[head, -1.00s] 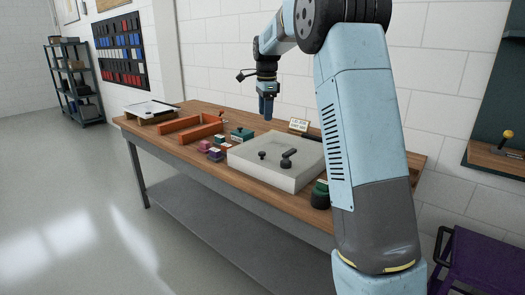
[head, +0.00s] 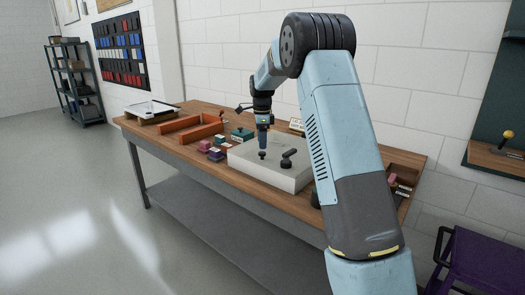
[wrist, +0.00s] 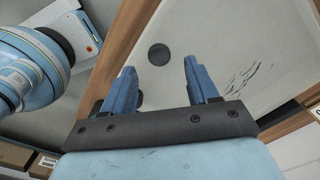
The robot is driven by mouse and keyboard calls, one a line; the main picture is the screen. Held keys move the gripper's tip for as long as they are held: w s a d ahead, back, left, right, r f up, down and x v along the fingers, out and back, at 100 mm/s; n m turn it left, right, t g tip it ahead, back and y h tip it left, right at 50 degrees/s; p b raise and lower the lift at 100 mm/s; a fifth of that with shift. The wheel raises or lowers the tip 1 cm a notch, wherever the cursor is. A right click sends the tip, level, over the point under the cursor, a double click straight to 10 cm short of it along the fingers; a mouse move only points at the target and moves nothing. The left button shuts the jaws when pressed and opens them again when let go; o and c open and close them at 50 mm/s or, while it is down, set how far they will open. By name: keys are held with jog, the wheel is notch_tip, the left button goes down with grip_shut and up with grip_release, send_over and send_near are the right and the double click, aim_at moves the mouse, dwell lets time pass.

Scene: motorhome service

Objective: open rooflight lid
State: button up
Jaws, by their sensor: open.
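The pale, box-like rooflight lid (head: 262,174) lies flat on the wooden workbench, with no visible gap. On its top are a small round black knob (head: 262,155) and a larger dark handle (head: 288,158) to its right. My gripper (head: 263,146) points down just above the knob. In the wrist view, my gripper (wrist: 158,68) has two blue fingers spread apart with nothing between them. The black knob (wrist: 159,54) shows just beyond the fingertips, on the pale lid surface (wrist: 215,45). I cannot tell the exact height gap.
An orange tray (head: 180,134), a dark green block (head: 242,134) and several small coloured blocks (head: 214,153) stand left of the lid. A small sign (head: 296,125) is behind it. The floor at left is clear.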

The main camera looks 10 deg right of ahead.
jog(key=shift+f, duration=2.35)
jog(key=shift+c, duration=0.2)
grip_shut()
